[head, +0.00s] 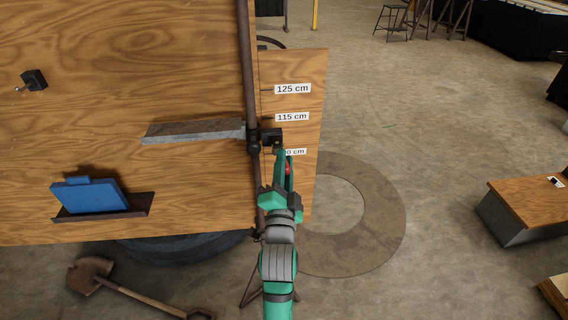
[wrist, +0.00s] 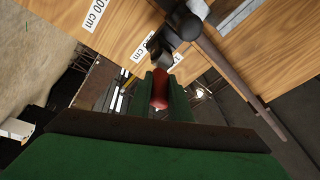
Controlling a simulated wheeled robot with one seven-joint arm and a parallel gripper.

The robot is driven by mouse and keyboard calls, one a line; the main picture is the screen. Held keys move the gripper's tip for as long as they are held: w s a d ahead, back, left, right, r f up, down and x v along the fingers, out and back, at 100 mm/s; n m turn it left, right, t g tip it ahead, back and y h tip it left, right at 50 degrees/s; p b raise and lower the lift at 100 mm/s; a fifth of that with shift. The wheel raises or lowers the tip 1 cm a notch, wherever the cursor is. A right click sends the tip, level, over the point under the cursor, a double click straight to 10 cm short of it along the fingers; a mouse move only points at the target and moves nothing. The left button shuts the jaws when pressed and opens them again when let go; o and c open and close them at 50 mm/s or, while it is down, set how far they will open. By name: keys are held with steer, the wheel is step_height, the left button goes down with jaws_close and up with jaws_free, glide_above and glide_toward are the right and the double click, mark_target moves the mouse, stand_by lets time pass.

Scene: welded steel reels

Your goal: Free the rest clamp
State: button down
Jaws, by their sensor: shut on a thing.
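The dark rest clamp (head: 254,138) sits around a vertical brown rod (head: 247,75) in front of the wooden board. A flat grey rest bar (head: 195,131) sticks out to its left, close to level. The clamp also shows in the wrist view (wrist: 182,25). My green gripper (head: 283,168) is just below and right of the clamp. In the wrist view, its fingers are shut on a red handle (wrist: 160,88), whose end meets a dark part below the clamp. The fingers hide part of the handle.
A scale strip (head: 305,70) right of the rod reads 125 cm and 115 cm; a lower label is partly covered by my gripper. A blue object (head: 88,196) rests on a dark ledge at lower left. A shovel (head: 135,292) lies on the floor. Open floor lies right.

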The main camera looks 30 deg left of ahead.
steer(key=shift+a+r, duration=0.1)
steer(key=shift+r, duration=0.05)
steer(key=c, duration=1.7)
jaws_free()
steer(key=shift+o, duration=0.3)
steer(key=v, duration=1.1)
steer(key=shift+w, duration=0.2)
